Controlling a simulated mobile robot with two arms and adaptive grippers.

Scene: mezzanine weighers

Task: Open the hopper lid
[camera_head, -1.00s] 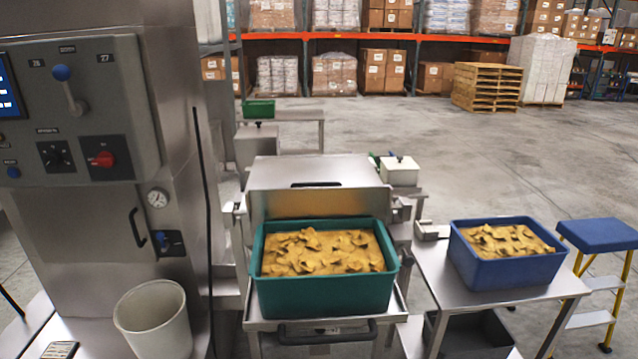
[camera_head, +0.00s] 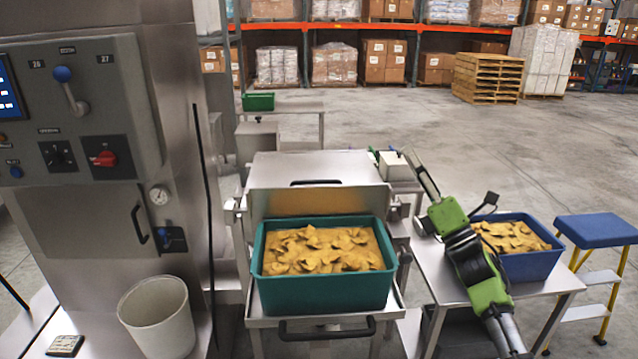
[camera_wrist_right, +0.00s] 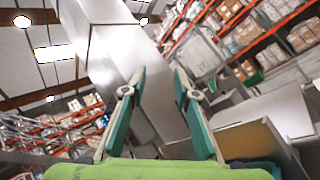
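The hopper lid (camera_head: 318,170) is a flat steel cover with a dark handle (camera_head: 316,183) on top, and it is closed over the hopper behind the green tub. The green tub (camera_head: 325,293) of yellow chips stands in front of it. My right gripper (camera_head: 455,184) is raised to the right of the lid, above the blue tub's left side, apart from the lid. Its fingers are spread and empty; they also show apart in the right wrist view (camera_wrist_right: 160,85). My left gripper is not in view.
A blue tub (camera_head: 530,266) of chips stands on a steel table at the right, partly hidden by my right arm. A white bin (camera_head: 157,318) and a control cabinet (camera_head: 85,110) stand at the left. A blue step stool (camera_head: 598,231) is at the far right.

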